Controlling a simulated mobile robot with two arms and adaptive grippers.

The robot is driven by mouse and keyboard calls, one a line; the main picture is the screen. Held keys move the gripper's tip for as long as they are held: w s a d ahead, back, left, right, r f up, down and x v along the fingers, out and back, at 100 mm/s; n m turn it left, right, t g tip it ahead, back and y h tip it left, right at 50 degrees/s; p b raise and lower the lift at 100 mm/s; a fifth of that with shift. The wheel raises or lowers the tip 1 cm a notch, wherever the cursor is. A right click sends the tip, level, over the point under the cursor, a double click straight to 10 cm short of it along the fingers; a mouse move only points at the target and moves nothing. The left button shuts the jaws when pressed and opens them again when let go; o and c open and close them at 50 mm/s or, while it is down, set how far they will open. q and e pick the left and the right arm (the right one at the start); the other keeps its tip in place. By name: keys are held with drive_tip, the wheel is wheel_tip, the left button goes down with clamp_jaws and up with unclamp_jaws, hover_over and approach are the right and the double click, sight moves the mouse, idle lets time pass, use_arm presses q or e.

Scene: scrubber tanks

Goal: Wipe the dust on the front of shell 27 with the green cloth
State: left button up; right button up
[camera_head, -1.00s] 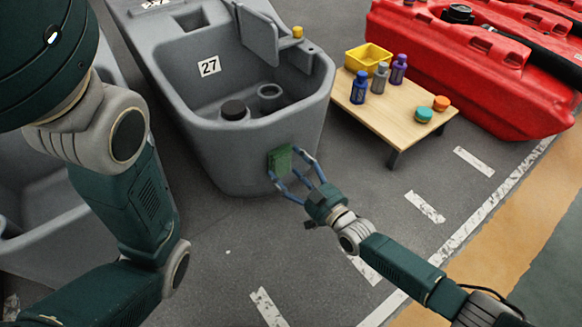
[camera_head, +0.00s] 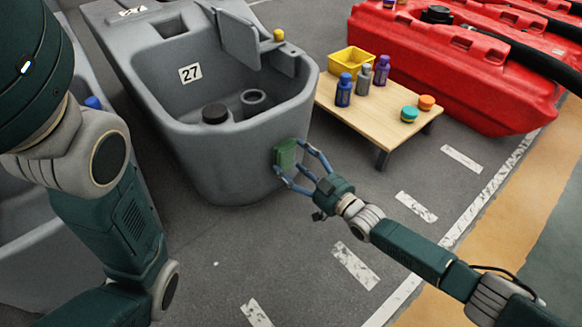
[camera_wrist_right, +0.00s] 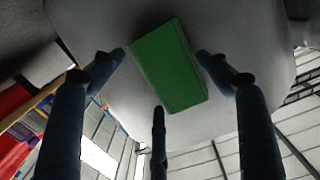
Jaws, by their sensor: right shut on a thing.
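Shell 27 (camera_head: 225,165) is the grey tank at the top centre of the head view, with a white 27 label inside its basin. It also fills the upper part of the right wrist view (camera_wrist_right: 230,30). My right gripper (camera_head: 290,163) is shut on the green cloth (camera_head: 286,152), a folded block held against or very close to the shell's rounded front, right of its middle. In the right wrist view the cloth (camera_wrist_right: 168,68) lies between the blue fingers, against the grey surface. I cannot make out the dust. My left arm shows, but its gripper does not.
A low wooden table (camera_head: 375,120) right of the shell holds a yellow bin (camera_head: 352,62), several bottles and two small round pots. Red tanks (camera_head: 460,75) stand behind it. Another grey tank is partly hidden by my left arm. The floor in front is clear.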

drive_tip(key=shift+w+d+r+p, duration=0.2)
drive_tip(key=shift+d+r+p, duration=0.1)
drive_tip(key=shift+d, duration=0.1)
drive_tip(key=shift+s+a+f, duration=0.15)
drive_tip(key=shift+s+a, duration=0.15)
drive_tip(key=shift+a, duration=0.05)
drive_tip(key=shift+s+a+p, duration=0.35)
drive_tip(key=shift+a+p, duration=0.15)
drive_tip(key=shift+a, duration=0.1)
drive_tip(key=shift+s+a+p, duration=0.35)
drive_tip(key=shift+a+p, duration=0.1)
drive_tip(key=shift+a, duration=0.1)
drive_tip(key=shift+s+a+p, duration=0.45)
drive_tip(key=shift+s+a, duration=0.1)
drive_tip(key=shift+a, duration=0.3)
drive_tip(key=shift+s+a+p, duration=0.4)
drive_tip(key=shift+s+a, duration=0.15)
drive_tip(key=shift+a, duration=0.25)
